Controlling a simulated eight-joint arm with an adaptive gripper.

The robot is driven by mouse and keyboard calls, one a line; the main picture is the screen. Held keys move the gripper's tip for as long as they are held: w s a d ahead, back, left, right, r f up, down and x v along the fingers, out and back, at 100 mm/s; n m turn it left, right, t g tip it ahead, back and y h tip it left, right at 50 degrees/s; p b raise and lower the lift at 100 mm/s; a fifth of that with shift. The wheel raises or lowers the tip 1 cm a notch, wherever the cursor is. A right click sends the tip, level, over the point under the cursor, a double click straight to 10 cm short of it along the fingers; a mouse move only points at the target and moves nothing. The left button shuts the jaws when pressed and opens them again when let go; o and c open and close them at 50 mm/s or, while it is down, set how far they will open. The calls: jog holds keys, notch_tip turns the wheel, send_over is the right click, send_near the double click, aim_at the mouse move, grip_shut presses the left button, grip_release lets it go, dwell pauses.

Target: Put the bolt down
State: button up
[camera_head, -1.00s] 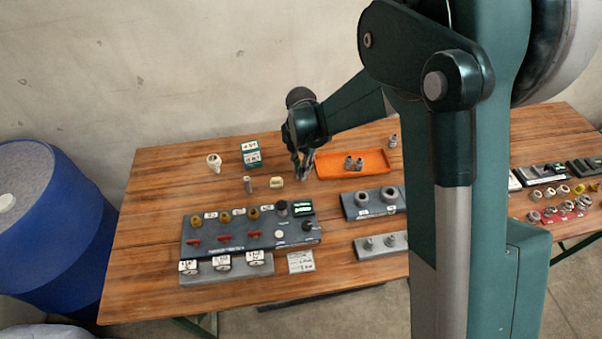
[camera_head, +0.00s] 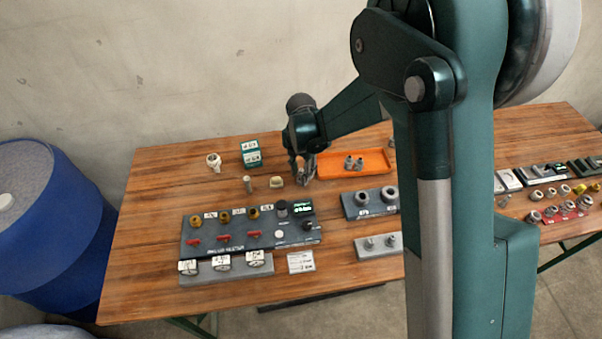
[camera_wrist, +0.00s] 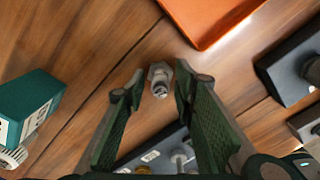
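My gripper (camera_wrist: 158,86) points down at the table (camera_head: 150,220). It shows in the head view (camera_head: 304,177) just left of the orange tray (camera_head: 352,173). In the wrist view a small grey metal bolt (camera_wrist: 160,78) lies between the fingertips, with its broader hex part toward the top of the picture. The fingers stand on both sides of it with a narrow gap to each, so the gripper looks open around it. The bolt seems to be at or close to the table top. In the head view the fingers largely hide it.
Two small fittings (camera_head: 354,163) are in the tray. A pale cylinder (camera_head: 248,185) and a cream piece (camera_head: 276,180) stand left of my gripper. A dark panel with red levers (camera_head: 224,236) lies in front. A grey block with two rings (camera_head: 370,204) is at right.

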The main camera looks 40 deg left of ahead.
aim_at(302, 170)
jog(key=shift+r, duration=0.15)
notch_tip(302, 170, up, 12)
jog(key=p, duration=0.1)
dwell(0.7)
dwell(0.5)
dwell(0.4)
jog(key=w+d+r+m+t, duration=0.1)
jog(key=d+r+m, duration=0.5)
jog(key=d, duration=0.6)
jog(key=w+d+r+m+t+y, duration=0.15)
jog(key=d+r+m, duration=0.45)
jog(key=d, duration=0.6)
jog(key=w+d+r+m+t, duration=0.1)
jog(key=w+d+r+m, duration=0.1)
jog(key=d+r+m, duration=0.65)
jog(key=s+d+m+t, duration=0.1)
jog(key=s+d+m, duration=0.4)
jog(key=d, duration=0.5)
jog(key=s+d+m+t+h, duration=0.1)
jog(key=s+d+m, duration=0.4)
jog(key=d, duration=0.5)
jog(key=s+d+m+t, duration=0.1)
jog(key=s+d+m, duration=0.4)
jog(key=d, duration=0.6)
jog(key=shift+s+t, duration=0.35)
jog(key=shift+s, duration=0.15)
